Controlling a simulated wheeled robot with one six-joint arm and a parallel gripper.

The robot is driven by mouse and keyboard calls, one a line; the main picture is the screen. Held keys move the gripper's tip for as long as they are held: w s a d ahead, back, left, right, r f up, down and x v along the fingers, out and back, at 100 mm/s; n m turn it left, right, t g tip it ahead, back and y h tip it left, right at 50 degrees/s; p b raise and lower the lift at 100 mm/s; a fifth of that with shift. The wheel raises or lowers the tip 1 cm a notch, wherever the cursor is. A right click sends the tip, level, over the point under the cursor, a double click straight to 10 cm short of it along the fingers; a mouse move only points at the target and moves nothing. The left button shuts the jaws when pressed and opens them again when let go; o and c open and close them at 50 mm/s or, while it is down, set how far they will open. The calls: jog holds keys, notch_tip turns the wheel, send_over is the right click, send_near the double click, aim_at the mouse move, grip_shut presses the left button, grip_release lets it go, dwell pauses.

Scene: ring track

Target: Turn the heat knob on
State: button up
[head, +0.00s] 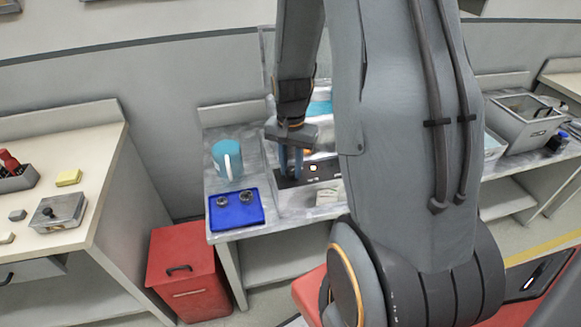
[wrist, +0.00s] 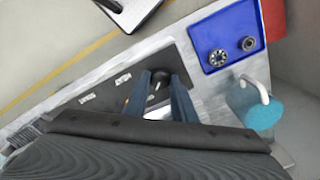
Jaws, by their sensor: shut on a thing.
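My gripper (head: 290,172) points down at the front of a silver machine (head: 296,203) on the grey bench, left of my arm in the head view. In the wrist view its two blue fingers (wrist: 161,92) are shut on a dark round knob (wrist: 159,77), one on each side. The knob sits on a dark panel (wrist: 100,98) with small white labels, too small to read. In the head view a small light (head: 313,167) glows orange-white on the machine. The fingers hide part of the knob, and its turned angle is unclear.
A blue tray (head: 226,218) with two small metal parts and a blue mug (head: 226,158) stand left of the machine. A red bin (head: 184,270) is on the floor. A left bench holds a metal box (head: 57,212) and a yellow block (head: 68,178).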

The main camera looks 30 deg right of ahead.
aim_at(291, 171)
jog(key=shift+w+r, duration=0.1)
jog(key=o, duration=1)
jog(key=shift+o, duration=0.2)
jog(key=shift+r+b, duration=0.85)
jog(key=shift+r, duration=3)
jog(key=s+a+n+t+b, duration=0.1)
jog(key=s+a+n, duration=0.7)
jog(key=a+n, duration=0.2)
jog(key=a, duration=0.2)
jog(key=shift+a, duration=0.4)
